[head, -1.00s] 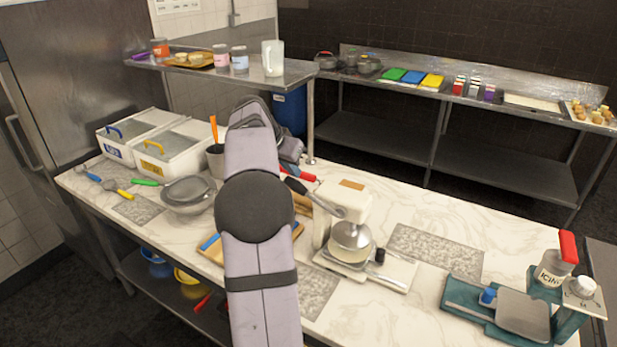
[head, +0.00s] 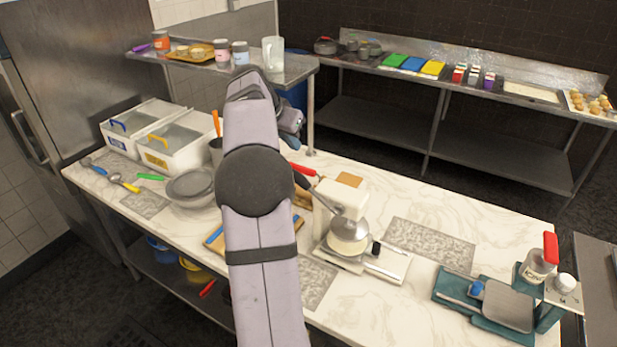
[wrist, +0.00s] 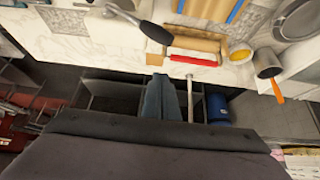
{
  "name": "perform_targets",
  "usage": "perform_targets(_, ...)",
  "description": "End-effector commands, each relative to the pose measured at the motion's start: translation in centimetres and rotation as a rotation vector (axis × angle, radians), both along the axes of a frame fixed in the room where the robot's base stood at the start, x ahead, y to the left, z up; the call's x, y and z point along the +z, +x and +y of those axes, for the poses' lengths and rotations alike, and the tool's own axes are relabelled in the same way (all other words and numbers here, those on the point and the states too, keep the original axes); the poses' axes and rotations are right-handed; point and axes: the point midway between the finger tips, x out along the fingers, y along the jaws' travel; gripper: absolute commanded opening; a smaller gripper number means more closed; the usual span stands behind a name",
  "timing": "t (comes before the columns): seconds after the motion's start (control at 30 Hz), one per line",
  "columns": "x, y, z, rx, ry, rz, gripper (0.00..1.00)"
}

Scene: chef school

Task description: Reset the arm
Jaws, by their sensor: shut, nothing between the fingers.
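My arm (head: 258,240) rises through the middle of the head view, in front of the marble counter.
White bins (head: 175,145), a bowl (head: 190,188) and a utensil pot are left of my arm. A raised shelf (head: 300,68) with jars is behind. A blue barrel (wrist: 217,108) stands below.

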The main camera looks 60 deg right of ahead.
Motion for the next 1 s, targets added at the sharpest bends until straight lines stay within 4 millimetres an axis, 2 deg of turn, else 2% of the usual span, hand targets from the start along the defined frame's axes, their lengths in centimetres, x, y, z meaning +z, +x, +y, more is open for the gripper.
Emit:
perform_targets(0.07, 0.5, 0.0, 0.0, 0.0, 0.001, 0.0, 0.0)
perform_targets(0.5, 0.4, 0.0, 0.0, -0.001, 0.0, 0.001, 0.0)
perform_targets(0.67, -0.4, 1.1, 1.6, 0.048, 0.019, 0.013, 0.0)
perform_targets(0.77, -1.7, 2.7, 4.3, 0.128, 0.049, 0.034, 0.0)
perform_targets(0.87, -3.6, 4.7, 8.5, 0.248, 0.092, 0.066, 0.0)
perform_targets(0.97, -6.0, 6.5, 14.2, 0.403, 0.145, 0.107, 0.0)
perform_targets(1.0, -7.1, 6.9, 16.7, 0.47, 0.167, 0.127, 0.0)
